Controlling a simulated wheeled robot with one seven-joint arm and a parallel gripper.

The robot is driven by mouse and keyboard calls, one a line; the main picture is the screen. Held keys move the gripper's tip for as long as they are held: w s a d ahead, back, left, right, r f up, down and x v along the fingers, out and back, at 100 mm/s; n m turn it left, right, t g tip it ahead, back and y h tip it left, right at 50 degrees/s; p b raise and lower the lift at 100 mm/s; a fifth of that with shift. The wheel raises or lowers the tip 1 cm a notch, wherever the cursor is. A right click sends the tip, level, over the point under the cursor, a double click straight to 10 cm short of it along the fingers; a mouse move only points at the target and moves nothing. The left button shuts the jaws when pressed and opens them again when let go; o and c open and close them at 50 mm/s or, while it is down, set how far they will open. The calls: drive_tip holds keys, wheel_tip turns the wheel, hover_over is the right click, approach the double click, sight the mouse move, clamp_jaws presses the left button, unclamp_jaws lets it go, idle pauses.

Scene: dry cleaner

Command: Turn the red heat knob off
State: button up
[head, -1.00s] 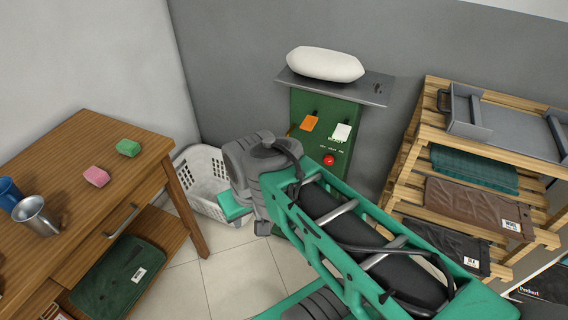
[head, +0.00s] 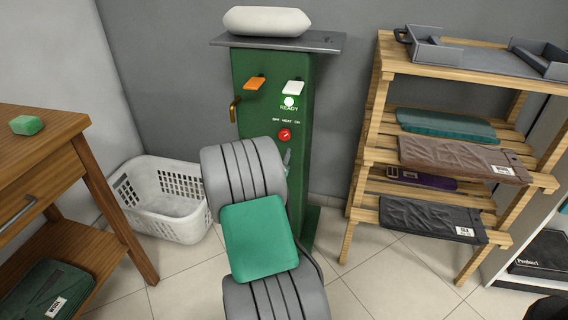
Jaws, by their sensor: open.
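The red heat knob (head: 285,135) is on the front of the green press stand (head: 250,115), below the printed words OFF, HEAT and ON. A pale mark shows on its face, too small to read its direction surely. My arm stands in front of the stand's lower part. A small grey-green piece just below the knob looks like the tip of my gripper (head: 287,159), apart from the knob in the picture. The rest of the gripper is hidden behind my arm, and nothing held is visible.
An orange switch (head: 254,83), a white switch (head: 293,88) and a brass handle (head: 235,108) are near the knob. A white cushion lies on the stand's metal top (head: 320,42). A laundry basket (head: 165,220) stands left, a wooden rack (head: 372,150) right, a table (head: 60,135) far left.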

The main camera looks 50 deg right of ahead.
sight(284, 136)
drive_tip(key=x, duration=0.8)
drive_tip(key=shift+s+d+f, duration=0.15)
drive_tip(key=shift+s+d, duration=0.15)
drive_tip(key=shift+d, duration=0.1)
drive_tip(key=shift+c, duration=0.6)
clamp_jaws()
